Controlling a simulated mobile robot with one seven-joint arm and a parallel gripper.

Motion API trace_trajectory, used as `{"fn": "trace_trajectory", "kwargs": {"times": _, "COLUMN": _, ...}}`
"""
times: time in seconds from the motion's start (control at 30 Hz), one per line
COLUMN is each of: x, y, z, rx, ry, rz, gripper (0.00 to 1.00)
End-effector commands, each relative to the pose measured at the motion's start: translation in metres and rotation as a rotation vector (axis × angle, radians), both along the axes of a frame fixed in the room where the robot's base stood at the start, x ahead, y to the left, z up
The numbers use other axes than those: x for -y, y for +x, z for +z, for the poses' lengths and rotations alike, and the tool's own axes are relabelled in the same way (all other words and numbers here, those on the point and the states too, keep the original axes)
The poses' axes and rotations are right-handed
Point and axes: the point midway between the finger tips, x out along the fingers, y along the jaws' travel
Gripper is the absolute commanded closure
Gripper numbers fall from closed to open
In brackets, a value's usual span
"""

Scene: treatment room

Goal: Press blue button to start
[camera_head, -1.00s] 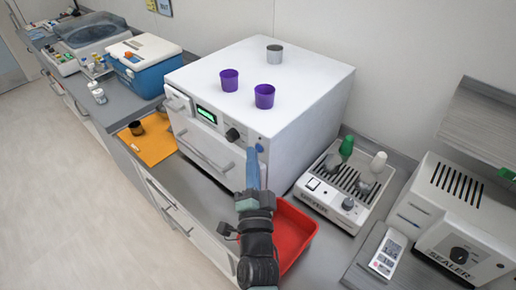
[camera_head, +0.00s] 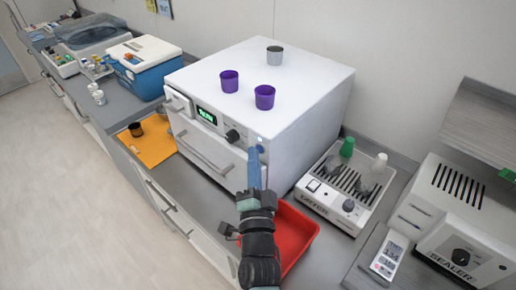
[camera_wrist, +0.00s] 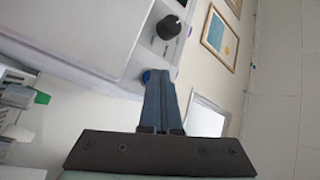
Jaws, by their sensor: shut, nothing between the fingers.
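The blue button (camera_head: 261,148) is on the right end of the front panel of the white box-shaped machine (camera_head: 310,85). My gripper (camera_head: 254,150) is shut and empty, its blue fingers pointing at the panel. The fingertips overlap the button in the head view and partly hide it. In the wrist view the blue button (camera_wrist: 147,76) shows at the tips of my gripper (camera_wrist: 160,76), close to or touching them; I cannot tell whether it is pressed in. The machine's display (camera_head: 206,115) shows green characters on black. A small pale spot shows above the button.
A dark knob (camera_head: 232,135) is left of the button. Two purple cups (camera_head: 264,97) and a grey cup (camera_head: 274,55) stand on the machine. A red tray (camera_head: 298,235) lies under my arm. A white device (camera_head: 345,205) and the sealer (camera_head: 455,225) stand at right.

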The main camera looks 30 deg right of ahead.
Motion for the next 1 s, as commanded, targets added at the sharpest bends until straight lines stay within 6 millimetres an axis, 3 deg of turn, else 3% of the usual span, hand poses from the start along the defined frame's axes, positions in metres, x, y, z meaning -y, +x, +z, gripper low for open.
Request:
{"fn": "trace_trajectory", "kwargs": {"times": 0.63, "x": -0.016, "y": -0.006, "z": 0.001, "rx": -0.001, "ry": 0.001, "rz": 0.001, "gripper": 1.00}}
{"fn": "trace_trajectory", "kwargs": {"times": 1.0, "x": -0.051, "y": -0.018, "z": 0.003, "rx": -0.002, "ry": 0.002, "rz": 0.002, "gripper": 1.00}}
